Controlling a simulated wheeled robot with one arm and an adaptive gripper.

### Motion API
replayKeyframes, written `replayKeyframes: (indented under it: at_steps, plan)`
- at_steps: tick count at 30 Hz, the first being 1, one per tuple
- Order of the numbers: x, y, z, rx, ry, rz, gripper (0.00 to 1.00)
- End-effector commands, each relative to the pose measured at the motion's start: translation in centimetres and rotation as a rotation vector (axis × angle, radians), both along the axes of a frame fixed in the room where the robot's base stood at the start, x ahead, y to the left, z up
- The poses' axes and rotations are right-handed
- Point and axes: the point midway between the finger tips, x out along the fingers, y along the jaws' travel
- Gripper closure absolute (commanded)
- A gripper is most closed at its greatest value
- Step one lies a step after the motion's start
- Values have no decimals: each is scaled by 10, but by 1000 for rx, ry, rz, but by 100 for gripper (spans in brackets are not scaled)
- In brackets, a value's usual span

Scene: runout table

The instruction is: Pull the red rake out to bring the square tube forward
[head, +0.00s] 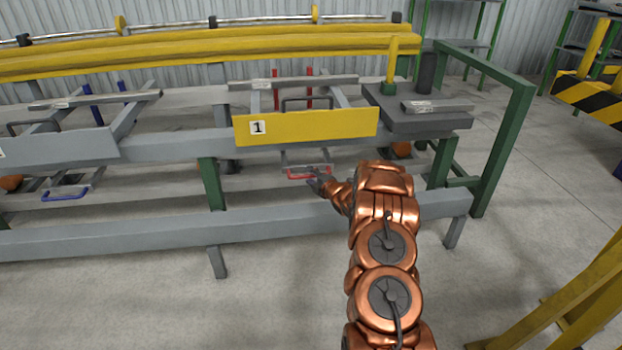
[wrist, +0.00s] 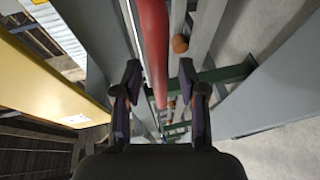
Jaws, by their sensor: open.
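The red rake shows in the head view as a red handle (head: 300,175) below the yellow plate marked 1, and as two upright red pegs (head: 309,88) above it. The grey square tube (head: 330,81), with a white label, lies crosswise in front of the pegs, behind the plate. My gripper (head: 316,181) is low at the red handle, reaching in under the plate. In the wrist view the red handle (wrist: 154,50) runs between the two fingers of my open gripper (wrist: 160,75). The fingers show gaps on both sides of it. The rake's link between handle and pegs is mostly hidden.
The yellow plate (head: 340,127) hangs just above my gripper. A grey front rail (head: 290,222) runs below it. A second station with blue pegs (head: 93,104) and a blue handle (head: 65,195) is at left. Another tube (head: 436,106) lies on a dark block at right.

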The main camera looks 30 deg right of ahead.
Motion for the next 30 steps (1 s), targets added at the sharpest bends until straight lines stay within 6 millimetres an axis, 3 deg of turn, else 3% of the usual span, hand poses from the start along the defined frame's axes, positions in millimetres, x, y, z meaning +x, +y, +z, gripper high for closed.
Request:
replayKeyframes:
  at_steps: [11,23,30]
  plan:
    - [4,1,-1,1,1,0,59]
    - [4,1,-1,1,1,0,98]
    - [4,1,-1,1,2,0,100]
